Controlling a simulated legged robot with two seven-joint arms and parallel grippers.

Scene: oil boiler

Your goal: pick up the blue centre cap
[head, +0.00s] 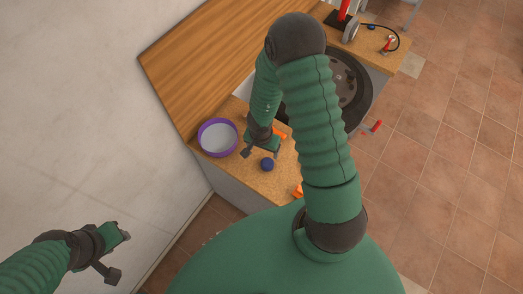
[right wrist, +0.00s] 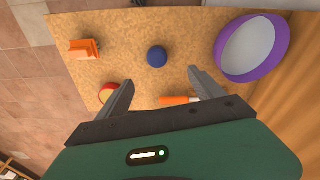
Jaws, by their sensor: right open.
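The blue centre cap (head: 267,164) is a small round dark-blue piece on the tan worktop near its front edge. It also shows in the right wrist view (right wrist: 157,56), upper middle, in line with the gap between the fingers and a little beyond the tips. My right gripper (head: 261,152) is open and empty just above and beside the cap; in the right wrist view its two fingers (right wrist: 162,81) stand apart. My left gripper (head: 118,254) is at the lower left, apart from the worktop, with its fingers spread and empty.
A purple-rimmed bowl (head: 202,146) stands left of the cap. Orange items (right wrist: 84,48) and (right wrist: 178,100), an orange-handled piece, lie near it. A red-rimmed round item (right wrist: 107,91) sits by one finger. A wheel (head: 352,82) lies behind my right arm.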

